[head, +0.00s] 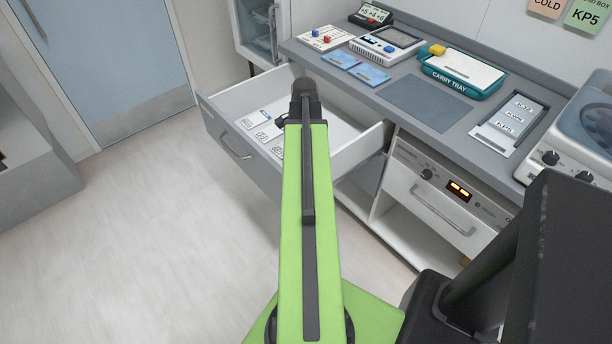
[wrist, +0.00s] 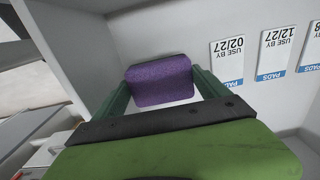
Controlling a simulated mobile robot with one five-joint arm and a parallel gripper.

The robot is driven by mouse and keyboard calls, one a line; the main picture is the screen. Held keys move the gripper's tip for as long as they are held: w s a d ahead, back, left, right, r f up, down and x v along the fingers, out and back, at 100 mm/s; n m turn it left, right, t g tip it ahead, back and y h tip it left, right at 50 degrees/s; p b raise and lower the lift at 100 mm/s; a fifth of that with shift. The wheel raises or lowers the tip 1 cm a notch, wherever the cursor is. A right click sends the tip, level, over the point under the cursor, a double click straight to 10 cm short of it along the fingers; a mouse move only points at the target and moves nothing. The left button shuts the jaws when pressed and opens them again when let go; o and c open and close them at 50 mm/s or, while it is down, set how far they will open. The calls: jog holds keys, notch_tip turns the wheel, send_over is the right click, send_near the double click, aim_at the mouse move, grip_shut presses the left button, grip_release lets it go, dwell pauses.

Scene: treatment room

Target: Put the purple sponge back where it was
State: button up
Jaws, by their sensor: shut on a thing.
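The purple sponge (wrist: 160,84) shows in the wrist view between the two green fingers of my gripper (wrist: 163,78). My gripper is shut on it. Beyond the sponge is the pale inside of the open drawer (head: 239,150). In the head view my arm reaches over this drawer and hides the sponge and most of the gripper. I cannot tell whether the sponge touches the drawer floor.
White pads packets (wrist: 227,62) with printed dates lie in the drawer, to the right of the sponge. A bare grey mat (head: 430,104) lies mid-counter.

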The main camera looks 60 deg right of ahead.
notch_tip(320, 180, down, 8)
jog(key=b, duration=0.6)
jog(key=shift+r, duration=0.2)
jog(key=shift+f, duration=0.2)
jog(key=o, duration=1)
jog(key=shift+o, duration=0.2)
notch_tip(320, 180, up, 12)
jog(key=p, duration=1.2)
jog(key=shift+r, duration=0.25)
